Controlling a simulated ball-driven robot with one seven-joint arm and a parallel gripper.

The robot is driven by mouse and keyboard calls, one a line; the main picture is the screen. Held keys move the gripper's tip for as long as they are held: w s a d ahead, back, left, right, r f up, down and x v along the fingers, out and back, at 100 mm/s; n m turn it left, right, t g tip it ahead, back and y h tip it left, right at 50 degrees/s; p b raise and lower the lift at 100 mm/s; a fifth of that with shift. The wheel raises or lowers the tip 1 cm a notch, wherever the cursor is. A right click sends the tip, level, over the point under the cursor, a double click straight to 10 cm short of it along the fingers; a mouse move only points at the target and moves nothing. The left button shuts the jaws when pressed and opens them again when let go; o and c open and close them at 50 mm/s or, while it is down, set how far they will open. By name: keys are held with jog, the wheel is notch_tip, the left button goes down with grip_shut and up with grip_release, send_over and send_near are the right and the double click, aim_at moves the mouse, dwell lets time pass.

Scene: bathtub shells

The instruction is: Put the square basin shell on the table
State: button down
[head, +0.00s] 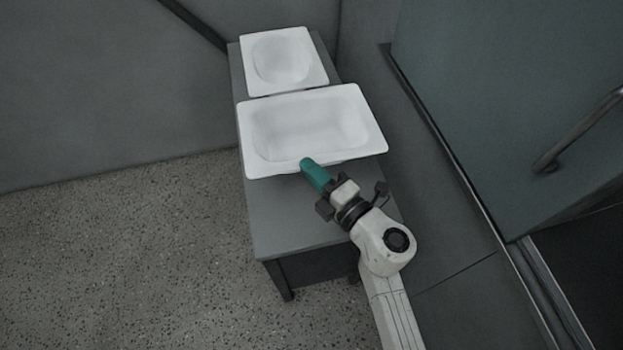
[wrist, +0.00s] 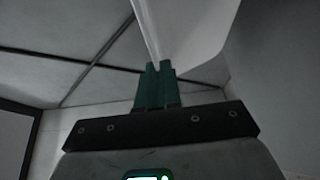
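A smaller, nearly square white basin shell (head: 315,80) lies on the far end of the grey table (head: 290,225). A larger, longer white basin shell (head: 355,110) is in front of it, over the middle of the table. Its right corner reaches past the table's edge; I cannot tell whether it rests on the top or is held just above. My gripper (head: 309,167), with green fingers, is at this larger shell's front rim. In the wrist view the fingers (wrist: 159,70) are close together with the shell's thin white rim (wrist: 150,40) between their tips.
The near end of the table is bare. A grey wall (head: 100,90) stands behind and to the left. A glass panel (head: 500,100) with a metal handle (head: 580,130) is to the right. The speckled floor (head: 130,260) at the left is clear.

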jog(key=shift+w+a+f+b, duration=0.1)
jog(key=shift+w+f+b, duration=0.1)
jog(key=shift+f+b, duration=0.55)
jog(key=shift+w+f+b, duration=0.15)
jog(key=shift+f+b, duration=0.05)
jog(key=shift+f, duration=0.9)
jog(key=shift+f, duration=0.15)
jog(key=c, duration=1.3)
grip_release()
jog(key=v, duration=1.2)
jog(key=shift+p, duration=0.4)
